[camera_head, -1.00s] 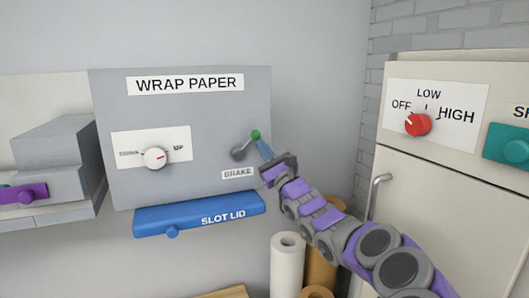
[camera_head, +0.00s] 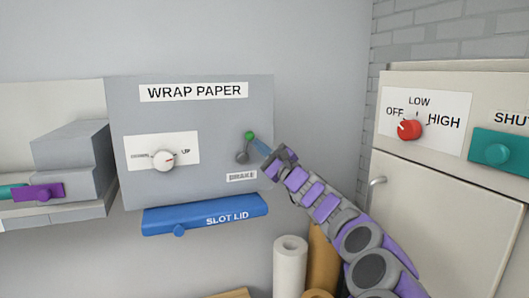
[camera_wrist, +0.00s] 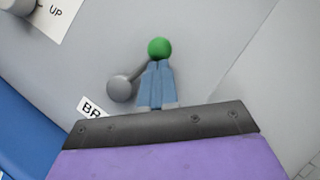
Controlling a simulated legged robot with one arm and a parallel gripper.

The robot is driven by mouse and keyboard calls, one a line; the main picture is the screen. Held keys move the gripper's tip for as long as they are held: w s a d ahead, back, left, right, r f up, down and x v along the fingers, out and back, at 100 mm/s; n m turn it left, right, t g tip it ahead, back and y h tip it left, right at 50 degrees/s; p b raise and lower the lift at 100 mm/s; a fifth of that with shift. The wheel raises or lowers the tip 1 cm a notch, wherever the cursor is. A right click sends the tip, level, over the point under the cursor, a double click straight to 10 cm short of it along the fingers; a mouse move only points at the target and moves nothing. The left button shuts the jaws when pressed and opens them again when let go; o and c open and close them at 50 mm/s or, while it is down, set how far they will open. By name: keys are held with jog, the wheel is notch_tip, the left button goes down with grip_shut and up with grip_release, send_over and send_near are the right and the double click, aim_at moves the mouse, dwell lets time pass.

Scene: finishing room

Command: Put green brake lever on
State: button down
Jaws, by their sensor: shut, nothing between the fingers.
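The brake lever is a short dark arm with a green knob (camera_head: 250,135) and a round grey pivot (camera_head: 242,157). It stands on the grey panel above the BRAKE label (camera_head: 241,176), pointing up and slightly right. My gripper (camera_head: 259,145) is shut and empty, its blue fingers just right of the lever. In the wrist view the green knob (camera_wrist: 159,47) shows at the tips of the closed fingers (camera_wrist: 158,67), and the grey pivot (camera_wrist: 120,88) is to their left. The fingertips seem to touch the knob or lie very near it; contact is unclear.
The panel also bears a white dial (camera_head: 163,160) at left and a blue slot lid (camera_head: 205,214) below. Paper rolls (camera_head: 290,265) stand below right. A cream cabinet with a red knob (camera_head: 410,129) and a teal block (camera_head: 500,154) is at right.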

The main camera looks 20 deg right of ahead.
jog(key=shift+a+r+n+g+p, duration=0.15)
jog(key=shift+a+r+n+g, duration=0.15)
jog(key=shift+a+n+g, duration=1.15)
jog(key=shift+a+r+n+g+p, duration=0.25)
jog(key=shift+n+g, duration=0.5)
jog(key=shift+n, duration=1.6)
jog(key=shift+a+r+n+g+p, duration=0.1)
jog(key=shift+a+r+n+g, duration=0.2)
jog(key=shift+a+n+g, duration=1.2)
jog(key=shift+d+n+t, duration=0.4)
jog(key=shift+d, duration=0.1)
jog(key=b+v, duration=0.3)
jog(key=v, duration=1.4)
jog(key=shift+d, duration=0.15)
jog(key=shift+s+f, duration=0.1)
